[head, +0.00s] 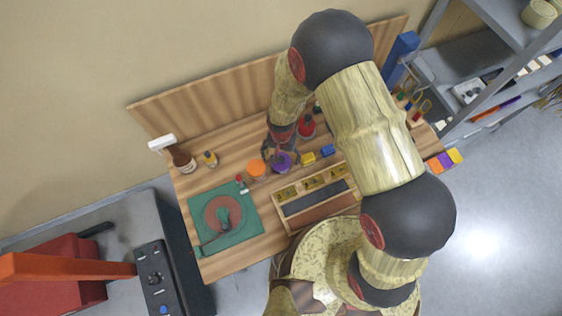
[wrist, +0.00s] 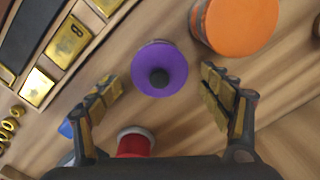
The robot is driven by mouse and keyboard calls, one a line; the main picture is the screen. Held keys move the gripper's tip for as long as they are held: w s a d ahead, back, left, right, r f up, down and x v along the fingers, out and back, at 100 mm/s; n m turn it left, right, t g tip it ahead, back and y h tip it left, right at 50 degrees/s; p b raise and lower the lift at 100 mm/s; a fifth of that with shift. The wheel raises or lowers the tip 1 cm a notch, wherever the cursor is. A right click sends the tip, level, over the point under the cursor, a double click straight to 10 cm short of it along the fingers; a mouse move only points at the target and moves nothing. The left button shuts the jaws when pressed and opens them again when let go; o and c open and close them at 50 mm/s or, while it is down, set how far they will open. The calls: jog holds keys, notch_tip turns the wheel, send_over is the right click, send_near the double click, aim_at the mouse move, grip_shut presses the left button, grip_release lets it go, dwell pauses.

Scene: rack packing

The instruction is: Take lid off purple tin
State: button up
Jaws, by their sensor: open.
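The purple tin (head: 281,160) stands on the wooden bench, right beside an orange tin. In the wrist view its round purple lid (wrist: 160,70) with a dark knob (wrist: 159,77) is seen from above, and the lid is on the tin. My gripper (head: 283,146) is above the tin, open and empty. In the wrist view the fingers of my gripper (wrist: 160,90) are spread to either side of the lid, apart from it. The tin's body is mostly hidden under the lid.
An orange tin (wrist: 238,20) stands close beside the purple one. A red spool-like object (wrist: 134,143) is near the fingers. A wooden tray with compartments (head: 316,200) and a green mat (head: 246,229) lie nearby. A back panel (head: 200,105) runs behind the bench.

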jog(key=shift+f, duration=0.35)
jog(key=shift+r, duration=0.1)
jog(key=shift+c, duration=1.2)
jog(key=c, duration=0.7)
jog(key=shift+c, duration=0.4)
